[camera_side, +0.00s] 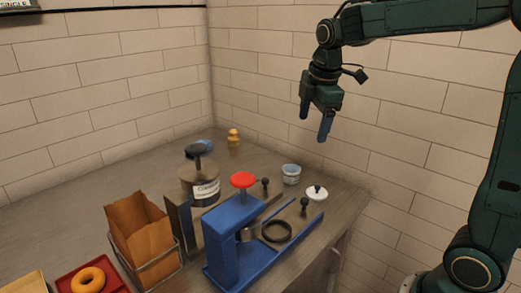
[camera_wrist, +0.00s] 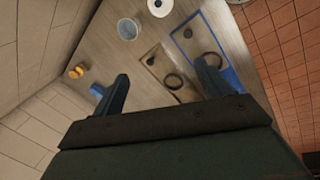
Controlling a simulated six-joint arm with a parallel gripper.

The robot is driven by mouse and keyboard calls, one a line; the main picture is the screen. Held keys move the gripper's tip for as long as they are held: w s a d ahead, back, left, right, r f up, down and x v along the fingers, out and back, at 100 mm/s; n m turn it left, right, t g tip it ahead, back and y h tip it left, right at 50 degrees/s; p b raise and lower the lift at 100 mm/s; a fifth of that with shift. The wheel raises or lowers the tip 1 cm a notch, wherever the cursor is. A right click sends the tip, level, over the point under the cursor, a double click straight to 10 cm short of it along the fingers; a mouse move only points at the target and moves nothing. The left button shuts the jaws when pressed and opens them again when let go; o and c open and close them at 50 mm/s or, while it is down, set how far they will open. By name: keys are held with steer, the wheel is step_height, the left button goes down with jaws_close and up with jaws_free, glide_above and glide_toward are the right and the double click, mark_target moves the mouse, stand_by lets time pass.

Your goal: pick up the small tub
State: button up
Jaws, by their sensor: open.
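The small tub (camera_side: 291,174), pale with a bluish band, stands upright on the counter towards its right back edge. In the wrist view the tub (camera_wrist: 128,29) shows from above near the top, beyond my fingertips. My gripper (camera_side: 313,127) hangs in the air well above the counter, higher than the tub and a little to its right in the side view. Its two blue fingers are apart and nothing is between them. In the wrist view my gripper (camera_wrist: 162,70) also shows open and empty.
A white lid with a dark knob (camera_side: 317,194) lies close to the tub. A yellow figure (camera_side: 233,138) is at the back by the brick wall.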

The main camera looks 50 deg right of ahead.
steer(key=w+d+f+n+g, duration=0.2)
steer(key=w+d+f+n, duration=0.5)
steer(key=w, duration=0.4)
steer(key=shift+w+d+f+n, duration=0.2)
steer(key=shift+f+n, duration=0.2)
steer(key=shift+f, duration=0.5)
steer(key=shift+f, duration=0.1)
glide_above(292, 169)
steer(key=s+a, duration=0.1)
steer(key=a, duration=0.2)
steer(key=shift+s+d+f, duration=0.1)
steer(key=shift+f, duration=2)
steer(key=shift+s+d+f, duration=0.1)
steer(key=shift+f, duration=2)
steer(key=shift+d+f, duration=0.15)
steer(key=shift+f, duration=1.15)
steer(key=shift+d+f, duration=0.1)
steer(key=shift+f, duration=1.15)
